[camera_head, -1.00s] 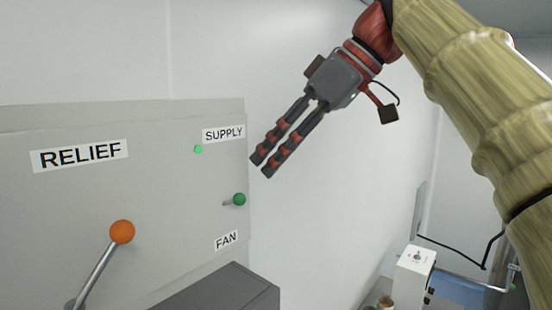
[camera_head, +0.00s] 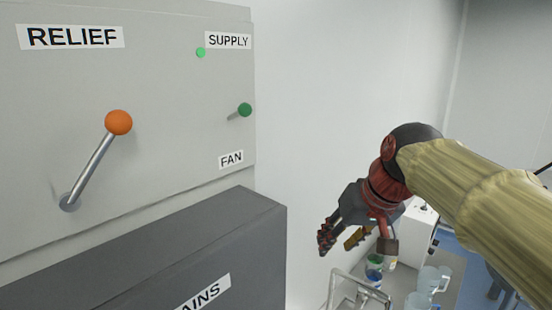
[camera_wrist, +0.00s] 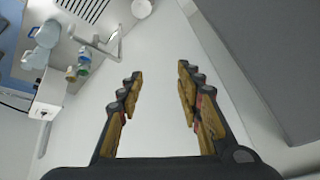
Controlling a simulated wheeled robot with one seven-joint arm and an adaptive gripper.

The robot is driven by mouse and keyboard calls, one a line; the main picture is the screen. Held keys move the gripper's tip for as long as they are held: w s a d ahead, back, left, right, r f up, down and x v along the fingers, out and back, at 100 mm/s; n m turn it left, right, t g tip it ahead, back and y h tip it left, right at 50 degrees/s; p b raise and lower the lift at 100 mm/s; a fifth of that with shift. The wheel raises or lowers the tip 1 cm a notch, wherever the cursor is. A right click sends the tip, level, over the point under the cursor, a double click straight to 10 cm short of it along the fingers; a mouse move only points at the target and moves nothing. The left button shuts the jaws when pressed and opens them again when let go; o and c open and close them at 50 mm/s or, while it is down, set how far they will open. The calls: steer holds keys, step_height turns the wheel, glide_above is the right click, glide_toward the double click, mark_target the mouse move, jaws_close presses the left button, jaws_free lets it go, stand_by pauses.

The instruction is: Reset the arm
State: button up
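My gripper (camera_head: 337,240) is at the lower right of the head view, right of the grey panel and pointing down and to the left. In the wrist view its two fingers (camera_wrist: 158,78) stand well apart with nothing between them. The gripper is open and empty. It appears clear of the panel and of the items on the counter, though the exact gap to the things behind it cannot be told.
The grey panel (camera_head: 180,90) carries an orange-knobbed lever (camera_head: 119,123) and a green-knobbed switch (camera_head: 244,110). A dark box (camera_head: 190,255) juts out below. Jugs (camera_head: 427,280), small containers (camera_head: 374,265) and a metal tap (camera_wrist: 108,45) stand on the counter.

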steer(key=s+d+f+b, duration=0.2)
steer(key=s+f+b, duration=0.4)
steer(key=f, duration=0.7)
steer(key=s+d+f+h+b, duration=0.1)
steer(key=s+d+f+b, duration=0.1)
steer(key=s+f+b, duration=0.5)
steer(key=s+d+f+m+h+b, duration=0.1)
steer(key=s+f+b, duration=0.6)
steer(key=f, duration=1.2)
steer(key=shift+s+d+b, duration=0.15)
steer(key=shift+d+b, duration=0.3)
steer(key=shift+d, duration=0.15)
steer(key=shift+f, duration=0.1)
